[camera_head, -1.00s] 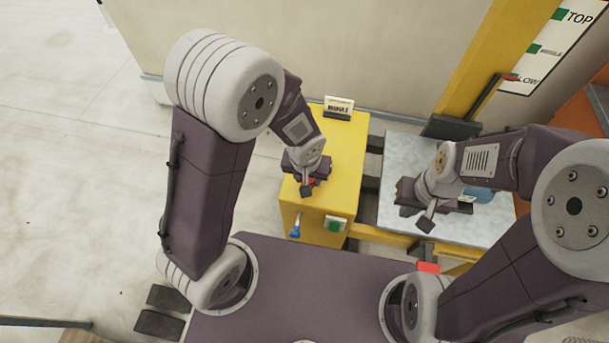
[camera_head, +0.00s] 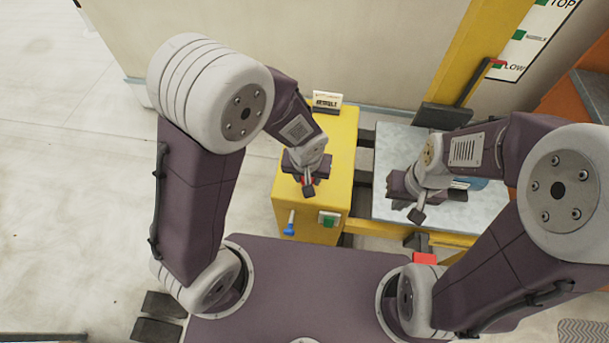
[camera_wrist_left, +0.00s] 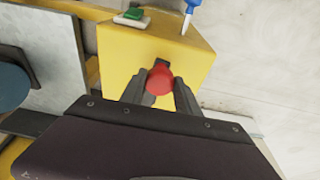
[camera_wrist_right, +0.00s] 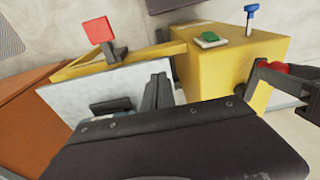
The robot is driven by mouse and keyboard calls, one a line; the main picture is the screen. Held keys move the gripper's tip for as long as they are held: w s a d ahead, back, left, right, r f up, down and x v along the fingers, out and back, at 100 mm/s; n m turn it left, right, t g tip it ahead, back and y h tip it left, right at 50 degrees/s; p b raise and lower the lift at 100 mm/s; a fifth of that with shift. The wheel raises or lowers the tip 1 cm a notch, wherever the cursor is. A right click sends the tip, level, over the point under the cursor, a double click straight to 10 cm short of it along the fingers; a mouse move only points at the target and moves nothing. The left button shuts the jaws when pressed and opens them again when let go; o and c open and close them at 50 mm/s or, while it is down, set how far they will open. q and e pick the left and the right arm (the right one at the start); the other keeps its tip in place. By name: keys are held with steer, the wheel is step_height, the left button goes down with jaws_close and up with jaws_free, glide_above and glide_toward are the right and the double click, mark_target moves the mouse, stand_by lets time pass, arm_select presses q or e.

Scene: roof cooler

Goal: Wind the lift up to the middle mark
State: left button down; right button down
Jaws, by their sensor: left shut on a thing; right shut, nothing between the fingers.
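The yellow winch box (camera_head: 345,150) stands left of the pale lift platform (camera_head: 395,150). My left gripper (camera_head: 308,183) is over the box; in the left wrist view its fingers are shut on a red knob (camera_wrist_left: 159,80). The crank arm under the knob is mostly hidden. The mark board (camera_head: 535,40) on the wall reads TOP, a middle mark and LOW, each with a green square. A red pointer (camera_head: 498,62) sits about level with LOW. My right gripper (camera_head: 418,212) is shut and empty above the platform's near left part.
A blue object (camera_head: 465,184) on the platform is partly hidden by my right wrist. The box front has a green button (camera_head: 328,218) and a blue-handled lever (camera_head: 290,222). A small sign (camera_head: 327,100) stands at the box's back. A yellow mast (camera_head: 485,50) rises behind the platform.

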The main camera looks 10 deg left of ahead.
arm_select(q)
steer(key=shift+s+d, duration=0.1)
steer(key=shift+d, duration=0.85)
steer(key=shift+d+b, duration=0.3)
steer(key=shift+d, duration=0.6)
steer(key=shift+w+d, duration=0.1)
steer(key=shift+w, duration=0.1)
steer(key=shift+w+d, duration=0.3)
steer(key=shift+d, duration=0.55)
steer(key=shift+d+r, duration=0.1)
